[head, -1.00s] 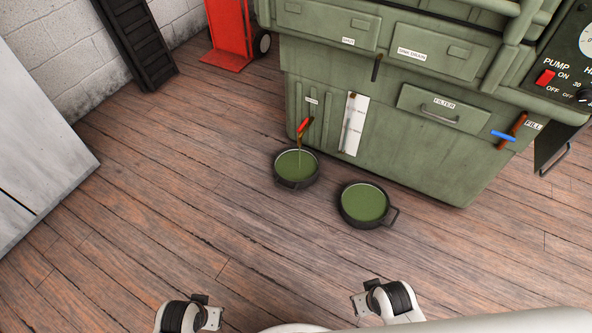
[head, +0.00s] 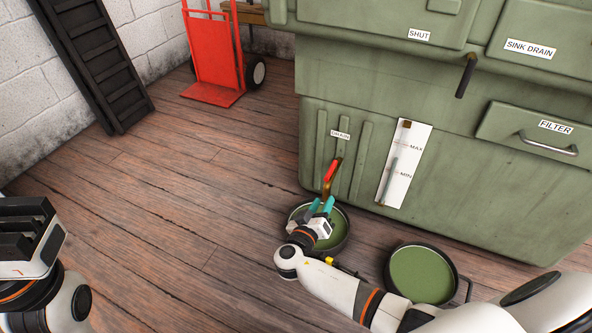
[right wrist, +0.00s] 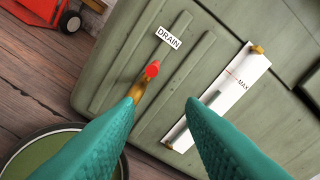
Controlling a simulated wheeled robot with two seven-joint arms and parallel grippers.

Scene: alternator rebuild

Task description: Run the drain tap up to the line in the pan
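The drain tap (head: 333,169) has a red-tipped lever slanting up from a brass body, below the DRAIN label on the green cabinet. It also shows in the right wrist view (right wrist: 152,69). The dark round pan (head: 345,240) under it holds green liquid; I cannot make out a line in it. My right gripper (head: 321,206) is open, its teal fingers apart just in front of the tap and over the pan, holding nothing. The fingers hide the spout, so I cannot tell whether liquid runs. My left gripper (head: 28,238) is at the left edge, its fingers unclear.
A second pan (head: 422,274) of green liquid stands to the right, near my right arm. A sight gauge (head: 404,163) marked MAX and MIN is on the cabinet (head: 270,150). A red hand truck (head: 213,60) stands at the back left. The wooden floor at left is clear.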

